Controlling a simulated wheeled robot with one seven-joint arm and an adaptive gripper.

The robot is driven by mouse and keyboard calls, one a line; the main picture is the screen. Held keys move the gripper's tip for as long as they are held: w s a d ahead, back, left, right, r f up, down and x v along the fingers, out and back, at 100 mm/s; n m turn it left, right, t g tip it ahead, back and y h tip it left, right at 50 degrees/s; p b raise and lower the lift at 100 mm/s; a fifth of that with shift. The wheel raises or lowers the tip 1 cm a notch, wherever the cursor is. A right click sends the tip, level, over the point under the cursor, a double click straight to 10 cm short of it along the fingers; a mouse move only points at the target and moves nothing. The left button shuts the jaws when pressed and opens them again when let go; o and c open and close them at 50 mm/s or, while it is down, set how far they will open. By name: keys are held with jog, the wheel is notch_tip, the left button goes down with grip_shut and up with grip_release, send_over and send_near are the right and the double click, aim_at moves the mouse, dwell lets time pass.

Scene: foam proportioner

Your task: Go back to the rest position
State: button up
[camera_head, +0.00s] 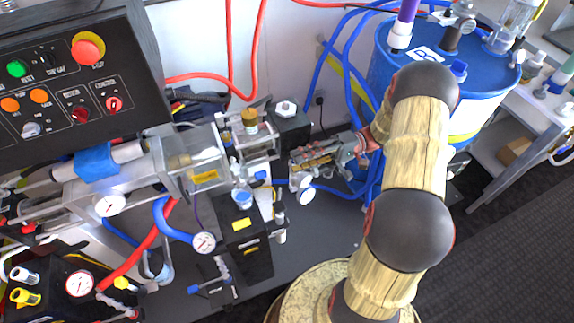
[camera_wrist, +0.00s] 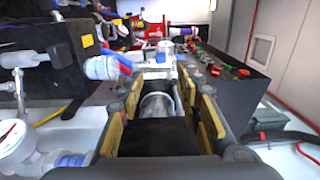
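My gripper (camera_head: 296,160) is at the middle of the head view and points left toward the foam proportioner's clear block (camera_head: 258,145). In the wrist view my gripper (camera_wrist: 160,108) has its two fingers, with yellow pads, well apart. A clear cylindrical part (camera_wrist: 157,104) shows between or just beyond the fingers; no contact with either pad is visible. My arm comes from the lower right of the head view and bends over beside the blue drum. I cannot tell the exact gap between the fingertips and the proportioner.
A blue drum (camera_head: 387,65) with hoses stands behind my arm. A black control panel (camera_head: 80,85) with a red button is at upper left. A gauge (camera_head: 305,193) sits close below my gripper. Dark floor (camera_head: 500,265) at lower right is clear.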

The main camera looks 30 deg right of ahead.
jog(key=shift+d, duration=0.55)
jog(key=s+a+f+m+g+h, duration=0.1)
jog(key=s+f+m+h, duration=0.3)
jog(key=f, duration=0.3)
jog(key=s+r+m+g+h, duration=0.2)
jog(key=s+g+h, duration=0.1)
jog(key=s+h, duration=0.2)
jog(key=s+a+r+n+t+h+p, duration=0.1)
jog(key=a+r+n+t+h, duration=0.1)
jog(key=r, duration=0.6)
jog(key=s+a+r+n+t+h+p, duration=0.1)
jog(key=a+r+n+t+h+p, duration=0.1)
jog(key=r, duration=0.7)
jog(key=s+a+r+n+t+h+p, duration=0.2)
jog(key=a+r+n+t+h, duration=0.1)
jog(key=r, duration=0.6)
jog(key=a+t+h, duration=0.1)
jog(key=a+h, duration=0.1)
jog(key=shift+a+r, duration=0.15)
jog(key=shift+a, duration=0.25)
